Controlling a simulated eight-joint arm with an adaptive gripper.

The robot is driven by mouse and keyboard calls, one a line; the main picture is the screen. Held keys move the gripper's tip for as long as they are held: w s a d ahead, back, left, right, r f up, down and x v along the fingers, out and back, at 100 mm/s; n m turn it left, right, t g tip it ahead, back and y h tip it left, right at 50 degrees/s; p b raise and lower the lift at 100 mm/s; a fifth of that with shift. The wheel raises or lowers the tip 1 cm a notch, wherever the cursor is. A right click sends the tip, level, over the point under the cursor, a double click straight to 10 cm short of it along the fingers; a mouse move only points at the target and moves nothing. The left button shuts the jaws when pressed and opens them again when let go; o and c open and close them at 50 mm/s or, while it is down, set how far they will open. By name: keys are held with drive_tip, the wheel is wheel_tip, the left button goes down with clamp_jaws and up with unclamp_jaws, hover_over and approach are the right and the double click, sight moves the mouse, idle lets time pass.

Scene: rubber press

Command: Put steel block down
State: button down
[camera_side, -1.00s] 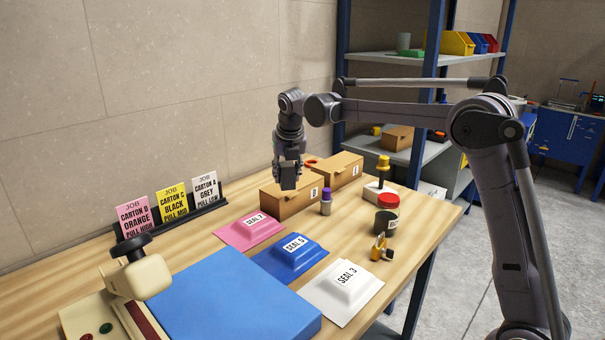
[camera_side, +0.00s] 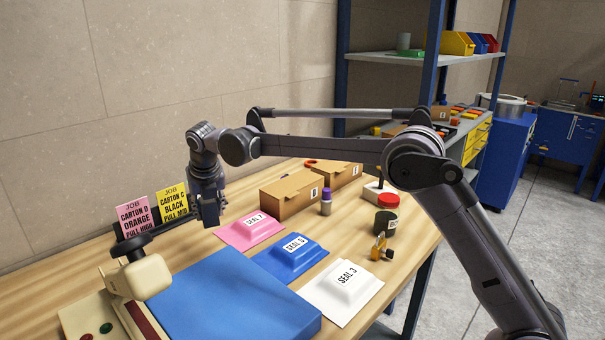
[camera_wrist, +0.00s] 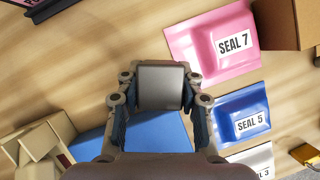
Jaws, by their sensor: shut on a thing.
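My gripper (camera_wrist: 160,92) is shut on the steel block (camera_wrist: 160,87), a grey block with a plain flat face between the two fingers in the wrist view. In the side view my gripper (camera_side: 209,212) points down above the table (camera_side: 371,178), in front of the job cards and left of the pink SEAL 7 packet (camera_side: 249,230). In that view I cannot make out the block clearly against the dark fingers.
A blue mat (camera_side: 231,302) lies near the front, beside a cream press (camera_side: 148,277). A blue SEAL 5 packet (camera_side: 289,258), a white SEAL 3 packet (camera_side: 340,290), cartons (camera_side: 290,197), a purple-capped bottle (camera_side: 326,203) and a red-lidded jar (camera_side: 386,215) stand rightward. Job cards (camera_side: 173,203) stand by the wall.

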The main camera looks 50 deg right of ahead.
drive_tip(key=a+f, duration=0.1)
drive_tip(key=w+a+f, duration=0.1)
drive_tip(key=a, duration=0.1)
drive_tip(key=a+f, duration=0.1)
drive_tip(key=a, duration=0.1)
drive_tip(key=shift+w+a+f, duration=0.2)
drive_tip(key=shift+w, duration=0.15)
drive_tip(key=shift+f, duration=2)
drive_tip(key=shift+f, duration=0.15)
drive_tip(key=c, duration=0.8)
unclamp_jaws()
drive_tip(key=shift+c, duration=0.2)
